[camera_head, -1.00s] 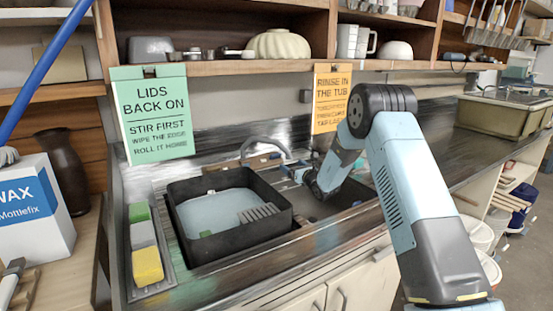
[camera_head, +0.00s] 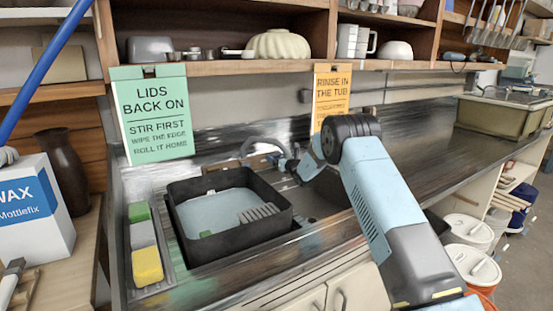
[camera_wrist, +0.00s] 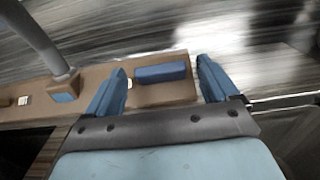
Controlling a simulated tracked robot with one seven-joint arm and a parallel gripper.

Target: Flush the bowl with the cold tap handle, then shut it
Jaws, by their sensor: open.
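In the wrist view, a blue bar-shaped handle (camera_wrist: 161,73) lies on the brown tap base (camera_wrist: 165,95). My gripper (camera_wrist: 162,64) is open, with one blue finger to each side of the handle; I see no clear contact. The grey spout (camera_wrist: 40,42) rises to the left of the handle. In the head view, the curved tap (camera_head: 262,143) stands behind the sink, and my gripper (camera_head: 284,165) is beside it, small and partly hidden by my wrist. A dark sink basin (camera_head: 325,192) shows behind my arm. I cannot make out a separate bowl or any running water.
A black tub (camera_head: 238,232) with pale liquid and a grey ribbed piece stands left of the basin. Sponges (camera_head: 147,266) lie in a tray on its left. Two signs (camera_head: 332,95) hang from the shelf above.

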